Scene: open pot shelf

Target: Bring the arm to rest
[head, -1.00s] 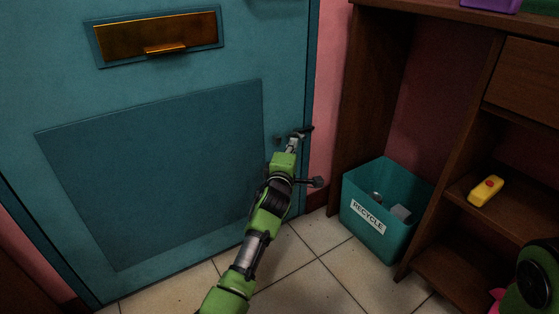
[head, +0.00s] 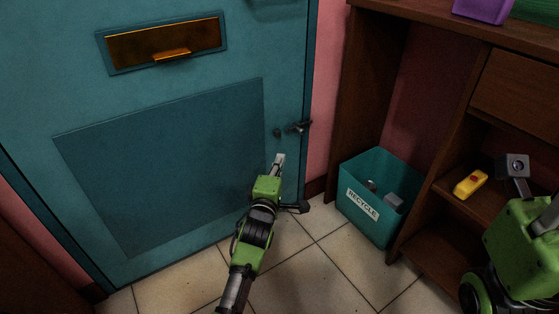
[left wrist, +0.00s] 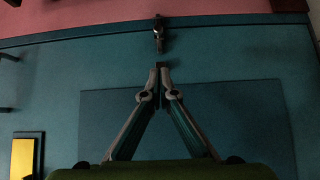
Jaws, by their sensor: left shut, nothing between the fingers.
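My left arm reaches up from the bottom of the head view. My left gripper (head: 279,160) is shut and empty, with its slim grey fingers together. It is in front of the teal door (head: 80,100), a little below and left of the dark door handle (head: 295,128), apart from it. In the left wrist view the fingertips (left wrist: 160,69) meet, with the handle (left wrist: 159,36) beyond them. Part of my green right arm shows at the lower right of the head view; its fingers are not visible.
A teal recycle bin (head: 368,208) stands on the tiled floor (head: 300,275), right of the door. A purple container (head: 482,10) sits on top. Tiles before the door are clear.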

